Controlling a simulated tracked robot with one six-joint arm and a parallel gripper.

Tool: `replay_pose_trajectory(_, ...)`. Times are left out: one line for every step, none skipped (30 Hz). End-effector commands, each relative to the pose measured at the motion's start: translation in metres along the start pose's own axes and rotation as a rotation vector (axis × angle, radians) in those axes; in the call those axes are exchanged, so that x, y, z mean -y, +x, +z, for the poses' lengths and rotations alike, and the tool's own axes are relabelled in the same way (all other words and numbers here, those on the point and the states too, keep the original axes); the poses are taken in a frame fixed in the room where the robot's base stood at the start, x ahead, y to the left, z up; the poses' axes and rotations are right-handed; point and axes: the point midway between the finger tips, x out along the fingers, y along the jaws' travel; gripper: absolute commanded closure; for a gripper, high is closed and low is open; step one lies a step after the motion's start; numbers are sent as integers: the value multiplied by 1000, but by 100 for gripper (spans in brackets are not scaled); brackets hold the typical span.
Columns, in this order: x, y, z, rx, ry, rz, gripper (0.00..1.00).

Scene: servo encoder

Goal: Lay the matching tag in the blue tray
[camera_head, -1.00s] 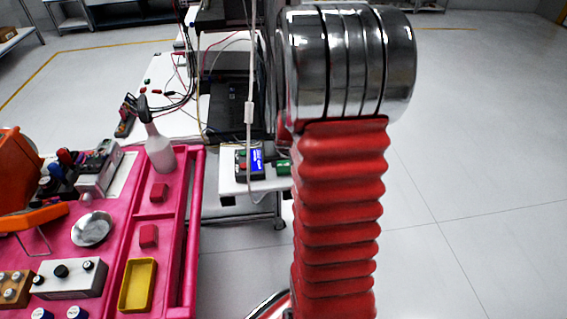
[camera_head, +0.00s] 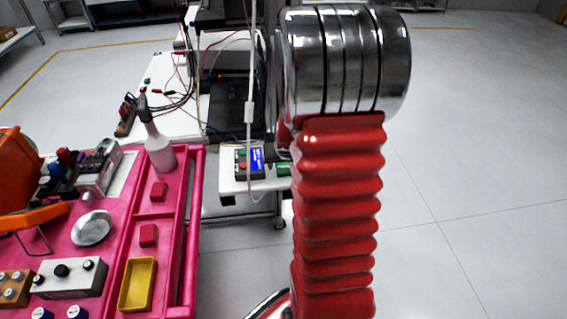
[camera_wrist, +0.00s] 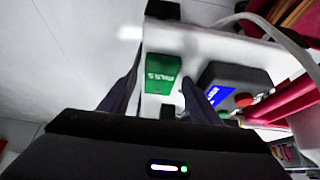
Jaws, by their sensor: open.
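A green tag (camera_wrist: 162,73) with white lettering, seemingly PASS upside down, lies on a white bench top in the wrist view. It shows partly in the head view (camera_head: 283,169), beside my arm. My gripper (camera_wrist: 159,88) is open, its dark fingers on either side of the green tag, not closed on it; I cannot tell the height between them. A dark box with a lit blue screen (camera_head: 256,160) stands just left of the tag in the head view; its screen text is too small to read. I see no blue tray in either view.
A pink bench (camera_head: 120,225) at left holds a yellow tray (camera_head: 137,285), red blocks (camera_head: 148,235), a spray bottle (camera_head: 159,150) and a metal disc (camera_head: 92,228). A white cable (camera_head: 249,115) hangs by the box. The floor at right is clear.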

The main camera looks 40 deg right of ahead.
Motion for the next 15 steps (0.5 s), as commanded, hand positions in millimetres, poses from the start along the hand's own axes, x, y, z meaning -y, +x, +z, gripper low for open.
replay_pose_trajectory(0,-1,-1,-1,0,0,43)
replay_pose_trajectory(0,-1,-1,-1,0,0,43)
replay_pose_trajectory(0,-3,-1,0,0,0,43)
replay_pose_trajectory(1,-4,-1,0,-1,0,43)
replay_pose_trajectory(1,-5,-1,-1,-1,-1,43)
replay_pose_trajectory(1,-8,-1,-1,-1,-1,43)
replay_pose_trajectory(1,-10,-2,-2,-2,-1,43)
replay_pose_trajectory(1,-13,-2,-3,-2,-1,43)
replay_pose_trajectory(1,-16,-2,-3,-2,-1,43)
replay_pose_trajectory(1,-19,-2,-2,-2,-1,43)
replay_pose_trajectory(1,-22,-1,-2,-1,-1,43)
replay_pose_trajectory(1,-27,-1,-2,-1,0,43)
replay_pose_trajectory(1,-30,-2,-3,-1,0,43)
replay_pose_trajectory(1,-33,-2,-3,-1,0,43)
replay_pose_trajectory(1,-38,-2,-3,-1,0,43)
